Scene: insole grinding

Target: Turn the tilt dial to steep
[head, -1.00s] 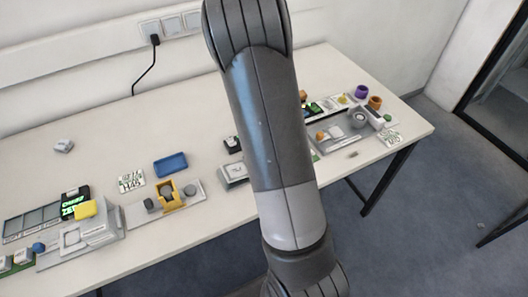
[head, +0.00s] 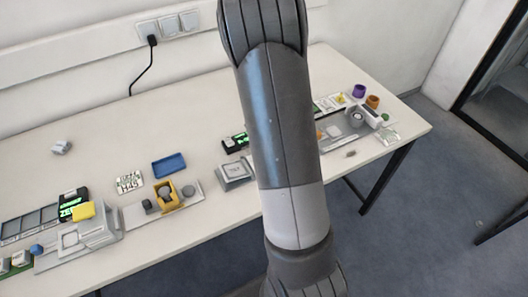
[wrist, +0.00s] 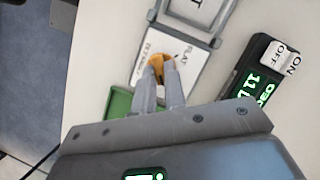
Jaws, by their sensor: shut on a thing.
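The tilt dial (wrist: 157,66) is a small orange-yellow knob on a pale grey plate (wrist: 178,36) in the wrist view. Dark lettering beside it reads FLAT on its right; more lettering on its left is too small to read surely. My gripper (wrist: 159,72) is shut on the dial, with one finger on each side of it. The fingers cover part of the knob, so its exact pointing is unclear. In the head view my arm crosses the middle and hides my gripper.
A black unit (wrist: 262,84) with a green display and an ON/OFF switch (wrist: 281,57) stands right of my gripper. A green piece (wrist: 119,102) lies to the left. In the head view a blue tray (head: 170,165) and a yellow holder (head: 167,194) stand left of my arm.

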